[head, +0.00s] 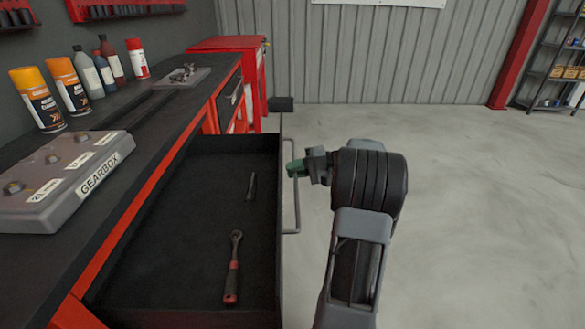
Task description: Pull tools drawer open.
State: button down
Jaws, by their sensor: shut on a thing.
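The tools drawer (200,180) is pulled out from under the workbench and stands wide open. Its dark tray holds a red-handled ratchet (233,268) and a small dark tool (252,187). A grey bar handle (297,210) runs along the drawer's front on the right side. My gripper (296,168) is at the far part of this handle, shut on it. The green fingertips meet the bar, and their far side is partly hidden.
A grey gearbox panel (60,185) lies on the bench (150,130), with spray cans and bottles (70,85) behind it. A red cabinet (255,75) stands farther back. The concrete floor (460,200) at right is clear, with a shelf (560,70) far off.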

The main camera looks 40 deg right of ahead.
jog(key=shift+s+d, duration=0.1)
dwell(0.3)
jog(key=c, duration=1.2)
grip_release()
jog(key=p+v, duration=0.3)
jog(key=v, duration=1)
jog(key=shift+s+d, duration=0.25)
jog(key=shift+d, duration=0.1)
